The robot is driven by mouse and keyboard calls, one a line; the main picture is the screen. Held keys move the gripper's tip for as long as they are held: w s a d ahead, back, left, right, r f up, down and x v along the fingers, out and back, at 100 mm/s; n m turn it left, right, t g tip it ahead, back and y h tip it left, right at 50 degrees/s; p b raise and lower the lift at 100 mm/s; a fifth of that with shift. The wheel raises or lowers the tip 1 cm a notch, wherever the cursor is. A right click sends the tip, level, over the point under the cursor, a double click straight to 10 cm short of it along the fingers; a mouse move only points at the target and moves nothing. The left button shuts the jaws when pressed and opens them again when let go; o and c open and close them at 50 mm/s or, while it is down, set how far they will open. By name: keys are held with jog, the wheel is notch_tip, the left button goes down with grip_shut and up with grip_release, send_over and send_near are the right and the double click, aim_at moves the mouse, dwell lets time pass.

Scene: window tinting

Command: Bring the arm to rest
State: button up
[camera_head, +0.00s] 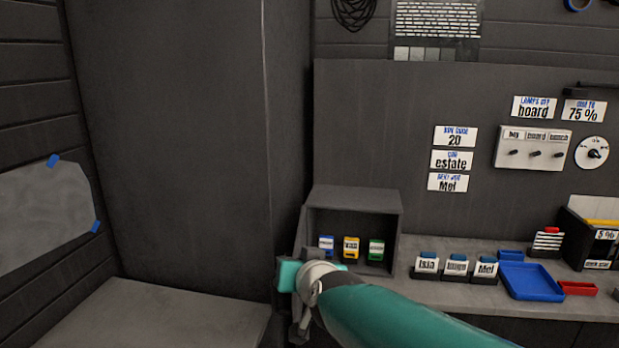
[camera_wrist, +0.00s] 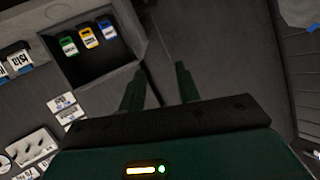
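My arm (camera_head: 395,312) is teal and reaches in from the lower right of the head view, ending in front of the left side of a dark open-fronted box. My gripper's end is partly hidden behind the wrist in the head view. In the wrist view my gripper (camera_wrist: 158,82) shows two dark green fingers standing apart. Nothing shows between them, only a dark grey surface beyond.
The open box (camera_head: 352,198) holds blue, yellow and green tagged items (camera_head: 351,247). To its right the bench carries name cards (camera_head: 456,268), a blue tray (camera_head: 531,282) and a red tray (camera_head: 578,288). A panel with switches (camera_head: 533,148) hangs above. A bare low surface (camera_head: 170,318) lies left.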

jog(key=s+d+f+g+h, duration=0.2)
jog(key=s+d+f+g, duration=0.1)
jog(key=s+d, duration=0.6)
jog(key=s+d+f+g+h, duration=0.2)
jog(key=s+d+f+g, duration=0.2)
jog(key=s+d, duration=0.5)
jog(key=s+f, duration=0.1)
jog(key=s, duration=0.2)
jog(key=shift+s+m, duration=0.4)
